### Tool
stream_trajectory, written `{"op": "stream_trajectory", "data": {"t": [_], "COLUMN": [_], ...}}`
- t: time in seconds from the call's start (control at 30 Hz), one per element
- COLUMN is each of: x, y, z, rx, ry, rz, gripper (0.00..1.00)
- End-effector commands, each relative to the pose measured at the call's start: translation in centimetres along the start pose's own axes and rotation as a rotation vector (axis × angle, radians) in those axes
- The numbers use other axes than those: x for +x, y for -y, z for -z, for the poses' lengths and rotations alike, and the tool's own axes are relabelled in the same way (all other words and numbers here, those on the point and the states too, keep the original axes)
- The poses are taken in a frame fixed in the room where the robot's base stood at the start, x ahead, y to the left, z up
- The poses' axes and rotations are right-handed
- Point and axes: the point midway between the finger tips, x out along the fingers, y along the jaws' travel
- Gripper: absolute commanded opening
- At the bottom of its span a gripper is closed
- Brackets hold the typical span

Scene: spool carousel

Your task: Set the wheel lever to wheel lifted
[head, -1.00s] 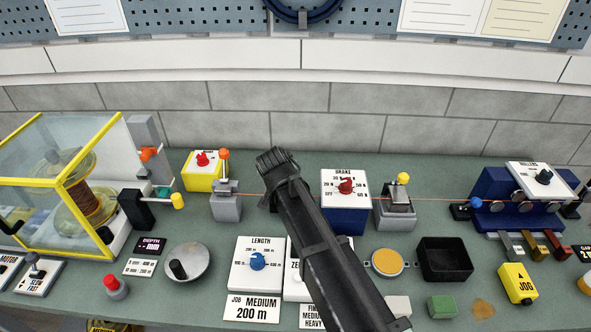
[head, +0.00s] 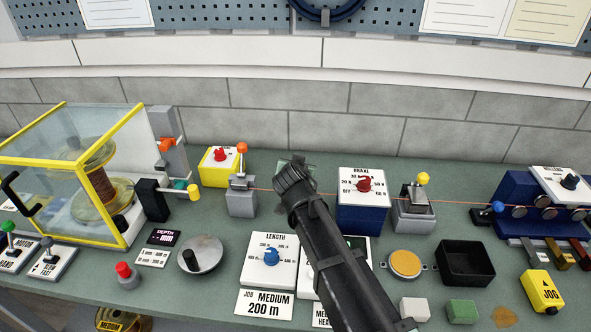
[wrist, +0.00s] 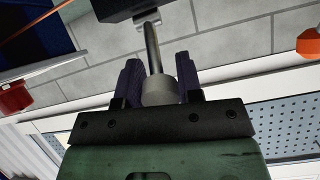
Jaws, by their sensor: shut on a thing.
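In the wrist view, my gripper (wrist: 158,78) is shut on a grey round knob (wrist: 159,91) at the end of a thin metal rod (wrist: 153,45). The rod runs to a dark block (wrist: 128,8) at the top edge. I take this to be the wheel lever; no label on it shows. In the head view, my gripper (head: 292,172) is between the orange-knobbed lever and the brake box, and my arm hides the held lever. Its setting cannot be read.
The orange-knobbed lever (head: 241,180) stands left of my gripper, the blue brake box (head: 362,212) right. A wire (head: 455,202) runs across the bench at this level. The yellow-knobbed lever (head: 416,205) is farther right. The length panel (head: 263,280) is in front.

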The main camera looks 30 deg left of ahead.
Motion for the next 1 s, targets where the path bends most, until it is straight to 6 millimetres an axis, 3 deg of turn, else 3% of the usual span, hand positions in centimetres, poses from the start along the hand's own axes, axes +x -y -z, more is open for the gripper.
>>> {"op": "stream_trajectory", "data": {"t": [0.03,0.07,0.2,0.57,0.67,1.0], "x": [0.0,0.0,0.0,-0.6,-2.1,-10.1], "y": [0.0,0.0,0.0,0.0,0.0,-0.1], "z": [-0.1,-0.1,-0.1,0.1,0.2,0.3], "rx": [0.0,0.0,0.0,0.0,0.0,0.0], "ry": [0.001,0.001,0.001,0.001,0.001,0.001], "rz": [-0.001,-0.001,-0.001,0.0,0.0,0.001], "gripper": [0.0,0.36,0.58,0.59,0.59,0.59]}}
